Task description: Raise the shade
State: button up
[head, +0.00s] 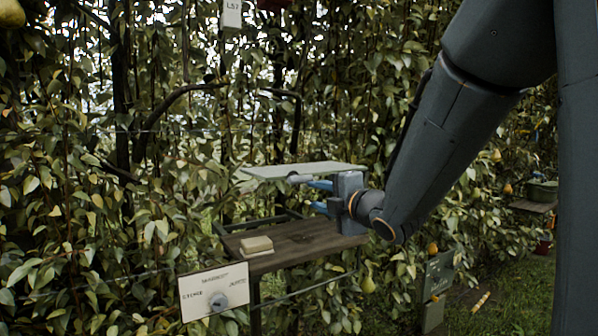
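A pale, flat panel (303,169), which looks like the shade, lies roughly level a little above the wooden shelf. A small grey cylindrical piece (299,179) shows just under its front edge; I cannot tell whether it is fixed to the panel. My gripper (315,196) reaches in from the right, pointing left, just below the panel and above the shelf. Its two blue fingers are apart, one above the other, with nothing visible between them. The upper fingertip is close to the grey piece; whether they touch I cannot tell.
The wooden shelf (300,246) carries a small beige block (256,244) at its left. A white board with a grey knob (218,302) stands in front. Dense leafy branches surround the shelf. A dark green box (435,277) is at the lower right, near open grass.

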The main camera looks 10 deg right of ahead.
aim_at(302, 180)
jog(key=r+n, duration=0.1)
jog(key=a+r+n+y, duration=0.1)
jog(key=r, duration=0.1)
jog(key=shift+s+t, duration=0.1)
jog(key=shift+t, duration=0.3)
jog(key=shift+w+a, duration=0.1)
jog(key=shift+w, duration=0.15)
jog(key=shift+p+x, duration=1.25)
jog(key=shift+x, duration=2.3)
grip_shut()
